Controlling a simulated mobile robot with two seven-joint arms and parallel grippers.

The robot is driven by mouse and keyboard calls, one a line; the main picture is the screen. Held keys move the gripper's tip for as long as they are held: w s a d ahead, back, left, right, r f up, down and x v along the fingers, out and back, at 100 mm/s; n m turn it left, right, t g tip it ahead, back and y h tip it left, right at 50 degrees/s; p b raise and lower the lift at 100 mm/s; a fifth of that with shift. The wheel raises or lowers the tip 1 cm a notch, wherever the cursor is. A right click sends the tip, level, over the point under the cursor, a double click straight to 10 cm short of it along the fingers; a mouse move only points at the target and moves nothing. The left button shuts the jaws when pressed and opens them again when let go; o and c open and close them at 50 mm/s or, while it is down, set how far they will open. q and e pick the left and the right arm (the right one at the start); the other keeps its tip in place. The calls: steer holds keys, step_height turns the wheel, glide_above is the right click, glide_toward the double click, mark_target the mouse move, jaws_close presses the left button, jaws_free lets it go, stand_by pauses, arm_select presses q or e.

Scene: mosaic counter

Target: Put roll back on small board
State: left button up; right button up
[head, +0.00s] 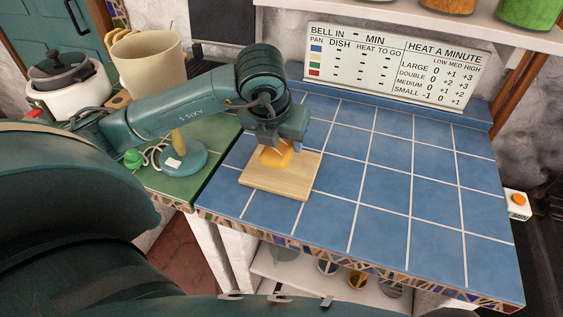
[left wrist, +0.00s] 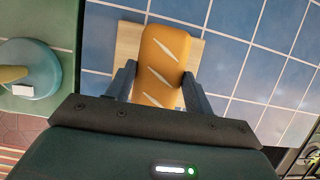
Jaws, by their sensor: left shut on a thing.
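The roll (head: 277,154) is orange-brown, and the left wrist view shows the roll (left wrist: 160,62) with pale slashes across its top. The small board (head: 279,179) is light wood and lies on the blue tiles; its edge also shows in the left wrist view (left wrist: 127,47). My left gripper (head: 280,150) is over the board and shut on the roll, one finger on each side in the left wrist view (left wrist: 158,85). The roll is over the board; I cannot tell whether it touches it. My right gripper is not in view.
The blue tiled counter (head: 390,190) is clear to the right of the board. A sign (head: 393,66) stands at the back.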

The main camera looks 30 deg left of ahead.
arm_select(q)
steer(key=shift+f, duration=0.7)
step_height(320, 180, down, 4)
steer(key=shift+r+b, duration=0.25)
steer(key=shift+b, duration=0.9)
steer(key=shift+r, duration=0.1)
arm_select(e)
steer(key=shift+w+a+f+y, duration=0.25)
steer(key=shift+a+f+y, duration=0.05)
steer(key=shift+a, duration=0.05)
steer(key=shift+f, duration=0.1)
arm_select(q)
steer(key=o, duration=0.6)
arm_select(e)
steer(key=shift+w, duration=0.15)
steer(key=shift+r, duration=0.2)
